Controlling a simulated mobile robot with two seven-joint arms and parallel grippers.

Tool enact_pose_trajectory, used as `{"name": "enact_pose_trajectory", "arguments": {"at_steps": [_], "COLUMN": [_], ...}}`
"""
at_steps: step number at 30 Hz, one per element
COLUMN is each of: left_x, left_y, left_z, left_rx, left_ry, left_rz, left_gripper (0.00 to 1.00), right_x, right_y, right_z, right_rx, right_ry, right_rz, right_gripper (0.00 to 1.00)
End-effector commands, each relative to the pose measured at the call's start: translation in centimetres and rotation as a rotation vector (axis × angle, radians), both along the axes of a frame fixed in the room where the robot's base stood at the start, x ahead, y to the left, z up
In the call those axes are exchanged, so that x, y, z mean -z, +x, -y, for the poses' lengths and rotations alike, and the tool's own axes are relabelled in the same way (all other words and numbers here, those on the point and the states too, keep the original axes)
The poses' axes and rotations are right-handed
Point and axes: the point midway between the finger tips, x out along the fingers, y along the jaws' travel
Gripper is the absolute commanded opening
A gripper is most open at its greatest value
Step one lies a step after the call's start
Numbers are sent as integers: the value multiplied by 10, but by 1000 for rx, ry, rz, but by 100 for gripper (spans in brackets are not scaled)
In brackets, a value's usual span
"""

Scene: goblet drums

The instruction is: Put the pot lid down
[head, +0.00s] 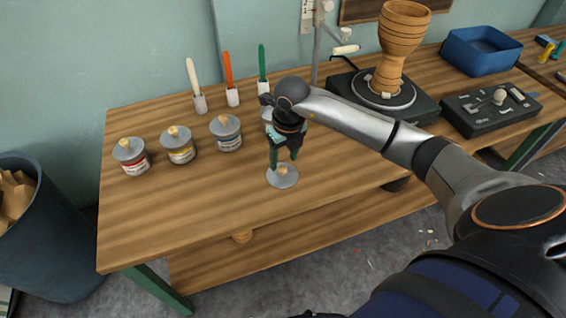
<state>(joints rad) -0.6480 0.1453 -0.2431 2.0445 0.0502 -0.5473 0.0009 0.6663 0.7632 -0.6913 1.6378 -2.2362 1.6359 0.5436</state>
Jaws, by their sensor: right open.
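The pot lid (282,176) is a small grey disc with a wooden knob, lying on the wooden table (180,215) near its front middle. My right gripper (283,160) points down just above the lid, its green fingertips apart on the knob's far side. The gripper is open. Whether a finger touches the knob cannot be told. Three small pots, red (133,162), yellow (181,152) and dark-labelled (227,138), stand to the left with grey lids and wooden knobs on. A further pot behind my gripper is mostly hidden. My left gripper is out of view.
Brushes with cream (194,80), orange (229,75) and green (262,65) handles stand at the back. A goblet drum (401,45) sits on a turntable to the right, beside a black control box (490,108) and blue bin (480,52). The table's front left is clear.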

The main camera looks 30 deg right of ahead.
Motion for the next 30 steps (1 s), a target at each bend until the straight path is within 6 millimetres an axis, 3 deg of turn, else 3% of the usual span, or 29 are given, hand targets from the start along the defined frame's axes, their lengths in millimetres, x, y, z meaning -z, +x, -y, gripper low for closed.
{"name": "enact_pose_trajectory", "arguments": {"at_steps": [1,6,12,30], "left_x": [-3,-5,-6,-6], "left_y": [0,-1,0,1], "left_z": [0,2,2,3], "left_rx": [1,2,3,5], "left_ry": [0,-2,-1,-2], "left_rz": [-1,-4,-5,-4], "left_gripper": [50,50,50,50], "right_x": [-16,-50,-75,-80], "right_y": [0,-5,-8,-10], "right_z": [0,0,0,0], "right_rx": [-2,-1,0,0], "right_ry": [-1,-1,-1,0], "right_rz": [5,4,2,0], "right_gripper": [60,60,60,60]}}
